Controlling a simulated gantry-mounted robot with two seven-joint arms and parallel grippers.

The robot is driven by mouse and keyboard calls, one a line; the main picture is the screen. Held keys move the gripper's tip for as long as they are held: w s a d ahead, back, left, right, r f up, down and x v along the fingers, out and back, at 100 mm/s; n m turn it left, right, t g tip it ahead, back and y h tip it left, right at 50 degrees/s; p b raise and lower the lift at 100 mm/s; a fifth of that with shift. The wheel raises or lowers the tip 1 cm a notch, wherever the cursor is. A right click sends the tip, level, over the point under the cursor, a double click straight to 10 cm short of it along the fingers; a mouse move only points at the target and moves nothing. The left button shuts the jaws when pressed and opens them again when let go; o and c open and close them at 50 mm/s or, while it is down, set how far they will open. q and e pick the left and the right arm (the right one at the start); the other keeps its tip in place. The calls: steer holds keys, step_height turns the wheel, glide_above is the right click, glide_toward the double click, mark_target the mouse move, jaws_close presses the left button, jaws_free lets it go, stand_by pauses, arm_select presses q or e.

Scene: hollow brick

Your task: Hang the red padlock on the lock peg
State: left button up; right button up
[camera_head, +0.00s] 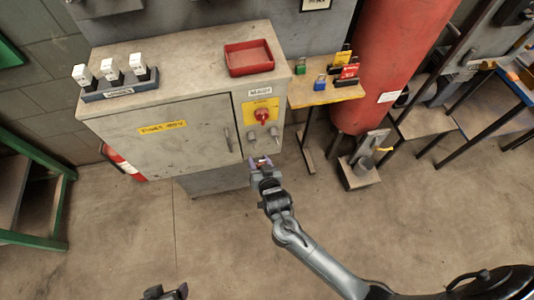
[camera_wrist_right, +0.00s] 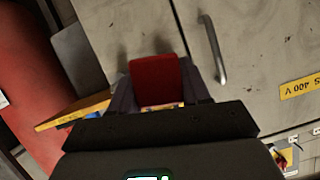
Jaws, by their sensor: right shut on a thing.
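The red padlock (camera_wrist_right: 156,78) is between the fingers of my right gripper (camera_wrist_right: 160,95), which is shut on it. Its red body shows in the right wrist view; its shackle I cannot make out. In the head view the right gripper (camera_head: 262,162) is in front of the cabinet, below the yellow switch panel. That panel (camera_head: 261,103) carries a red rotary switch (camera_head: 262,116) and small grey fittings (camera_head: 252,137) beneath it; which one is the lock peg I cannot tell. My left gripper (camera_head: 165,293) is partly cut off at the bottom edge.
The grey cabinet (camera_head: 185,125) has a door handle (camera_head: 228,140) and a red tray (camera_head: 248,58) on top. A side table (camera_head: 300,97) holds a green padlock (camera_head: 300,66), a blue padlock (camera_head: 320,82) and tags. A red cylinder (camera_head: 385,60) stands behind. The floor in front is clear.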

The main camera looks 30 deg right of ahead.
arm_select(q)
step_height(320, 180, down, 9)
steer(key=b, duration=0.7)
steer(key=shift+a+r+b, duration=0.2)
steer(key=shift+b, duration=0.15)
arm_select(e)
steer(key=x, duration=1)
steer(key=shift+a+f, duration=0.2)
steer(key=shift+a, duration=0.15)
arm_select(q)
steer(key=shift+s, duration=0.1)
steer(key=shift+d, duration=0.2)
steer(key=shift+a, duration=0.2)
arm_select(e)
steer(key=o, duration=1.1)
steer(key=shift+f, duration=0.1)
arm_select(q)
steer(key=shift+r, duration=0.1)
arm_select(e)
steer(key=shift+o, duration=0.2)
